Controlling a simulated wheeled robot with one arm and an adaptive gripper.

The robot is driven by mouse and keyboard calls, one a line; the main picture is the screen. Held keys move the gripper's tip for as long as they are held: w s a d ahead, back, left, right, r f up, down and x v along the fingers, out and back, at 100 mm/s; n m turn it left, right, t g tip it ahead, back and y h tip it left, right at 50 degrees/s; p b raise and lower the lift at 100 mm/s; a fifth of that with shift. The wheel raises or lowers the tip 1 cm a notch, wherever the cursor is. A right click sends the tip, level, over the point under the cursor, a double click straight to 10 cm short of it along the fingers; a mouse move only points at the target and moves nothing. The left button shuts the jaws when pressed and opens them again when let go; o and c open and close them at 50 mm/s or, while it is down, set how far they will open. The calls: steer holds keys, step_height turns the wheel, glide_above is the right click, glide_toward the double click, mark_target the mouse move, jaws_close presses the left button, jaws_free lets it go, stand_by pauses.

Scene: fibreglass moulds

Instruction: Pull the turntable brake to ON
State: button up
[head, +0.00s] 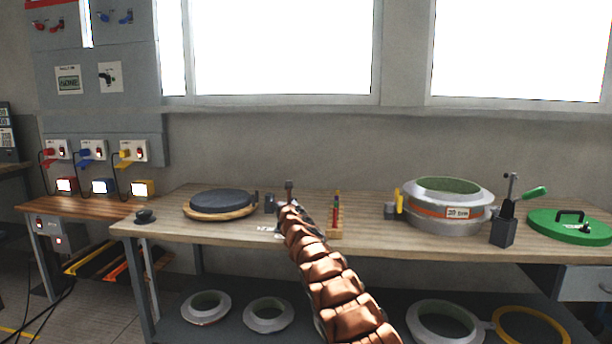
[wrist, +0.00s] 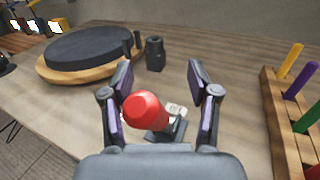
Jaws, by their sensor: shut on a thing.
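The turntable (head: 222,201) is a dark round disc on a wooden base, left of my arm on the bench; it also shows at upper left in the wrist view (wrist: 90,48). The brake lever's red knob (wrist: 146,108) is between the fingers of my gripper (wrist: 159,88), closer to the left finger. My gripper is shut on the brake lever. The lever's dark foot (wrist: 165,134) and a pale label (wrist: 177,110) show just behind the knob. Most of the lever is hidden by the knob, and my arm covers this spot in the head view.
A small dark post (wrist: 155,53) stands beyond the gripper, beside the turntable. A wooden rack (wrist: 283,115) with coloured pegs stands close on the right.

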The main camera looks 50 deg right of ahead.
steer(key=s+a+r+m+g+h+p, duration=0.1)
steer(key=s+a+r+m+g+p, duration=0.3)
steer(key=s+r+m, duration=0.5)
steer(key=s+a+r+m+g+h+p, duration=0.2)
steer(key=s+a+r+m+g+p, duration=0.3)
steer(key=s+m, duration=0.6)
steer(key=shift+s+a+r+g, duration=1.1)
steer(key=shift+s+a+r, duration=0.35)
steer(key=shift+r, duration=0.45)
steer(key=shift+a, duration=0.1)
stand_by(0.3)
